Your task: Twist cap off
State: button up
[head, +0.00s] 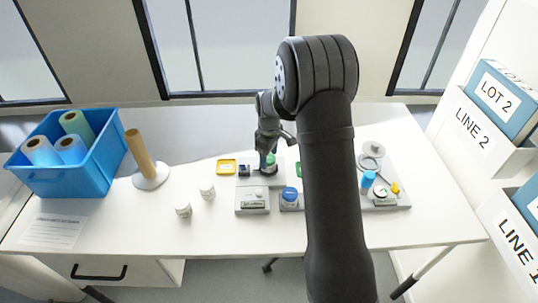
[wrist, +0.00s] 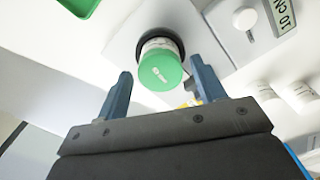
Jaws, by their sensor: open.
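A jar with a green cap (wrist: 160,72) stands in a dark round holder (wrist: 143,42) in the wrist view. The cap has a white mark on top, and a strip of the jar's white body (wrist: 158,45) shows beneath it. In the head view the green cap (head: 271,158) is small and partly hidden by my gripper (head: 268,152), which points down over it. In the wrist view my gripper (wrist: 161,68) is open, with one finger on each side of the cap in the picture. I see no finger touching the cap.
A grey station base (head: 252,197) with a display is below the holder. A blue-topped jar (head: 290,194) stands right of it. Two white jars (head: 207,190) (head: 183,210) stand left. A blue bin (head: 100,165) with rolls and a wooden post (head: 140,153) are farther left.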

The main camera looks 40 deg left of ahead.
jog(key=m, duration=0.4)
jog(key=shift+m, duration=0.4)
jog(key=c, duration=1)
jog(key=shift+a+r, duration=0.1)
jog(key=shift+r, duration=0.15)
jog(key=shift+f, duration=0.2)
